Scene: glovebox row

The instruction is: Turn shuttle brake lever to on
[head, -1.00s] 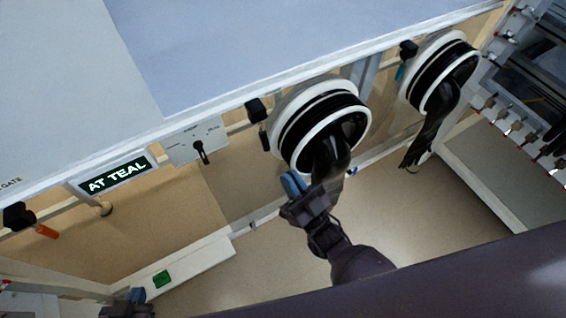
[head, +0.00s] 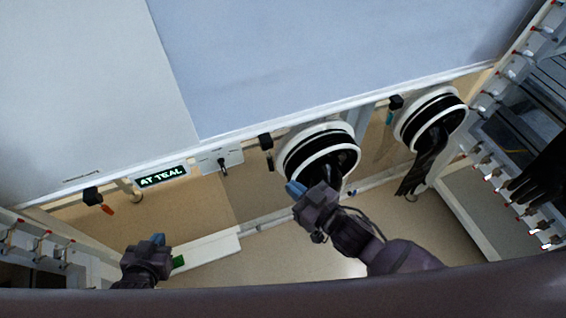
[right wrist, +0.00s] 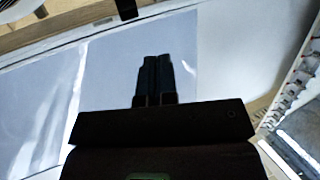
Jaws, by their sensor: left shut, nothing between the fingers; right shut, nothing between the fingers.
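A small black lever (head: 223,167) sits on a white plate (head: 208,161) on the glovebox front, in the head view. Its handle points downward in the picture; the plate's labels are too small to read. My left gripper (head: 158,239) is shut and empty at the lower left, below and left of the lever and well apart from it. My right gripper (head: 295,188) is shut and empty to the right of the lever, in front of the nearer glove port. Its closed fingers also show in the right wrist view (right wrist: 153,75), where the lever is not seen.
A display (head: 162,177) reading "AT TEAL" is left of the lever plate. Two glove ports (head: 318,150) (head: 432,118) with black gloves stick out to the right. Racks stand at both sides.

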